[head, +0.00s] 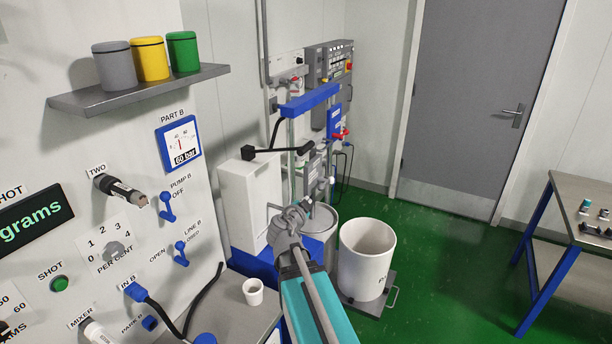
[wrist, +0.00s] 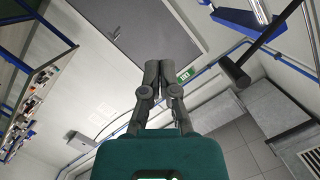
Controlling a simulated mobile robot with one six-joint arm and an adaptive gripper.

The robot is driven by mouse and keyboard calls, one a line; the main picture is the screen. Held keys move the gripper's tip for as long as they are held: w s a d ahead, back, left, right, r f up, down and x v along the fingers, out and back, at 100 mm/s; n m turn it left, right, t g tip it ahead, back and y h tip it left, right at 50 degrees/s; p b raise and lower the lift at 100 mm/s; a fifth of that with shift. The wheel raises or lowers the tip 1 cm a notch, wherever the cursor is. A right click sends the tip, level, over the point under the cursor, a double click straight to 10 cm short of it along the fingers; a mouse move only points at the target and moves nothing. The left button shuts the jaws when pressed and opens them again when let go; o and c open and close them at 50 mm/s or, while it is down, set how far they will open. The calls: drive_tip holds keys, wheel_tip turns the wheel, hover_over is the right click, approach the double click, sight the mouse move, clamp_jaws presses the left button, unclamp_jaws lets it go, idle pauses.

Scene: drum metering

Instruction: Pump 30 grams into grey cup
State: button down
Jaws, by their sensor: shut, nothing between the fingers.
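The grey cup (head: 115,65) stands on the wall shelf at the upper left, beside a yellow one (head: 149,59) and a green one (head: 183,52). My gripper (head: 284,218) is in the middle of the head view, well right of the shelf and apart from the panel. In the wrist view my gripper (wrist: 157,66) has its fingertips together with nothing between them. The panel carries a blue PUMP B switch (head: 167,208), a blue LINE B lever (head: 181,254), a green SHOT button (head: 60,284) and a display (head: 35,221) partly cut off, reading "grams".
A small white cup (head: 253,291) stands on the bench below the panel. A large white drum (head: 366,257) stands on a floor plate behind my arm. Pump equipment (head: 316,110) lines the back wall. A steel table (head: 580,215) is at the right. Green floor lies clear between.

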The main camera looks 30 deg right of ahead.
sight(305, 147)
drive_tip(key=w+a+r+n+g+p, duration=0.1)
drive_tip(key=w+r+n+p, duration=0.1)
drive_tip(key=r+p, duration=0.8)
drive_tip(key=w+a+r+n+p, duration=0.1)
drive_tip(key=w+r+n+p, duration=0.1)
drive_tip(key=r+p, duration=0.9)
drive_tip(key=shift+g+p, duration=0.4)
drive_tip(key=shift+p, duration=0.05)
drive_tip(key=shift+d, duration=0.1)
drive_tip(key=b+x, duration=0.1)
drive_tip(key=x, duration=0.2)
drive_tip(key=b+x, duration=0.1)
drive_tip(key=x, duration=0.2)
drive_tip(key=b+x, duration=0.1)
drive_tip(key=x, duration=0.3)
drive_tip(key=shift+f, duration=0.3)
drive_tip(key=shift+w+a+f+n+b, duration=0.1)
drive_tip(key=shift+f+n+b, duration=0.05)
drive_tip(key=shift+f+b, duration=0.65)
drive_tip(key=shift+w+a+f+n+b, duration=0.15)
drive_tip(key=shift+f+b, duration=0.45)
drive_tip(key=shift+b, duration=0.3)
